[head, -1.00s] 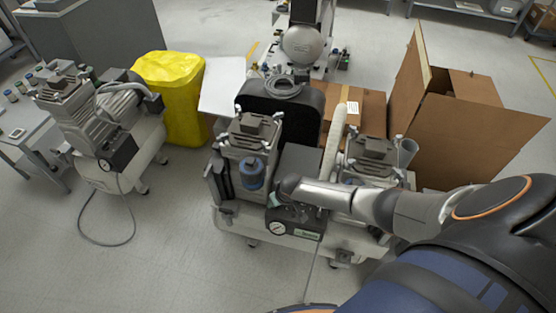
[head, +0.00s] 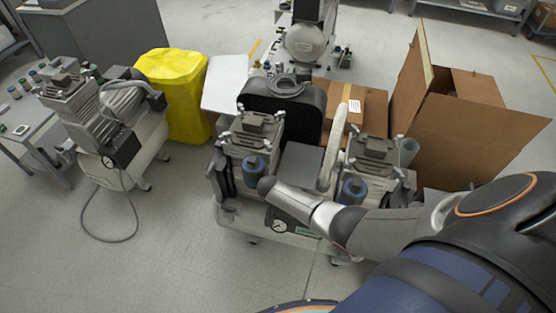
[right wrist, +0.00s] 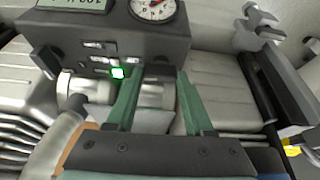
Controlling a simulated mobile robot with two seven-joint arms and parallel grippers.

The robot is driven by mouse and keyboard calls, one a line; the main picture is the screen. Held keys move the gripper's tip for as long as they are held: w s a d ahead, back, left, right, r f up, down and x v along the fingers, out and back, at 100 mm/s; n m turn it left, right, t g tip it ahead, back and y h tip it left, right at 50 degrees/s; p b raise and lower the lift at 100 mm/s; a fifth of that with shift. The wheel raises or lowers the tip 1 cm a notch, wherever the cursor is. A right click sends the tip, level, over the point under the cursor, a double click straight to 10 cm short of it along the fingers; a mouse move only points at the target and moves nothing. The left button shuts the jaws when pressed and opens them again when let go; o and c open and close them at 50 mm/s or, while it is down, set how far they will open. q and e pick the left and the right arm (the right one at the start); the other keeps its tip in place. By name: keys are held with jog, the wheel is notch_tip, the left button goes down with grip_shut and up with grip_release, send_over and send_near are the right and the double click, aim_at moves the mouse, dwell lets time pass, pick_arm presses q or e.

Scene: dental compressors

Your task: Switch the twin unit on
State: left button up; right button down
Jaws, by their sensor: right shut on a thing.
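The twin unit (head: 232,217) is a pale compressor with two grey pump heads and blue canisters, standing at the centre of the head view. Its dark control box (right wrist: 105,35) fills the top of the right wrist view, with a display (right wrist: 75,4), a round gauge (right wrist: 153,10), small switches and a lit green square (right wrist: 118,72). My right gripper (right wrist: 157,75) is at the box's lower edge, its green fingers either side of a small dark part (right wrist: 158,72). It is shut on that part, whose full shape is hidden. In the head view my right wrist covers the fingers. My left gripper is out of view.
Another compressor (head: 120,120) stands at left by a bench with small jars. The front-left floor is clear, apart from a looped cable (head: 85,215).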

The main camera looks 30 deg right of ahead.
jog(key=shift+s+m, duration=0.1)
jog(key=shift+m, duration=0.2)
jog(key=c, duration=0.7)
grip_release()
jog(key=o, duration=0.4)
jog(key=shift+r, duration=0.1)
jog(key=shift+a+r+p, duration=0.1)
jog(key=shift+r+p, duration=0.2)
jog(key=shift+p, duration=0.05)
jog(key=shift+p+v, duration=2.95)
jog(key=shift+v, duration=2.85)
jog(key=shift+a, duration=0.15)
